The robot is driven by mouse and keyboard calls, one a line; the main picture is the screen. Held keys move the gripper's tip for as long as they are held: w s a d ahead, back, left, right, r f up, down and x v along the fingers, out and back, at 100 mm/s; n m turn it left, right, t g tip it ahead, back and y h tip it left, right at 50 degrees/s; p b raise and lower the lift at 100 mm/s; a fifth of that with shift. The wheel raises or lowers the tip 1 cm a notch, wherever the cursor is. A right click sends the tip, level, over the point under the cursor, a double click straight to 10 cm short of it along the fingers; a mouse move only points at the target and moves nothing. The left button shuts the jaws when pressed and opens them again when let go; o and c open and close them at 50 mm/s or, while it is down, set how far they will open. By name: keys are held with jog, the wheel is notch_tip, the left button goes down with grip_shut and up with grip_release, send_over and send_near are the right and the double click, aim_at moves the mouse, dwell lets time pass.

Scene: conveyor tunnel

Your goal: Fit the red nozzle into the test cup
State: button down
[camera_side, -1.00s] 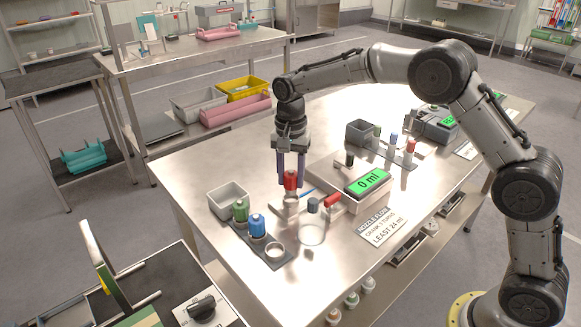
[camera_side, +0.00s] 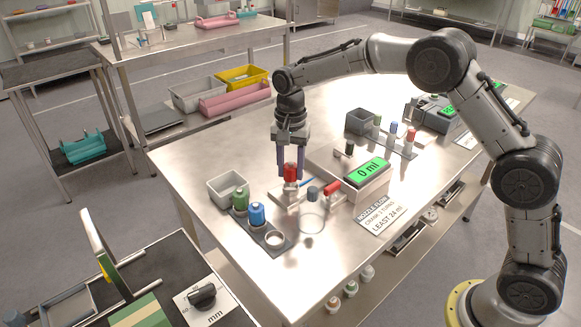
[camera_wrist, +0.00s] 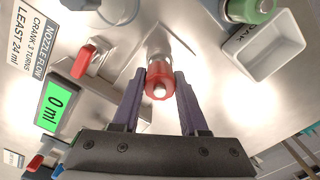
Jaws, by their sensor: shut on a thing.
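The red nozzle (camera_side: 291,172) is upright between the fingers of my gripper (camera_side: 291,176), over the near side of the flow rig. In the wrist view, my gripper (camera_wrist: 159,88) is shut on the red nozzle (camera_wrist: 160,80), its fingers on either side. A pale, shiny cylinder (camera_wrist: 159,46) lies in line under the nozzle and seems to be the test cup. The nozzle hides its mouth, so I cannot tell whether the nozzle is in it or just above.
The rig's display (camera_side: 368,171) reads 0 ml, beside a red crank handle (camera_side: 332,188). A clear beaker (camera_side: 312,220) stands close to the right. A rack holds green (camera_side: 240,201) and blue (camera_side: 257,213) nozzles and an empty ring (camera_side: 275,239). A grey bin (camera_side: 228,188) is left.

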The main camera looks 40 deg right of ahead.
aim_at(291, 163)
jog(key=shift+f, duration=1.1)
dwell(0.3)
jog(key=shift+c, duration=1.8)
grip_release()
notch_tip(291, 163, up, 14)
jog(key=shift+f, duration=0.1)
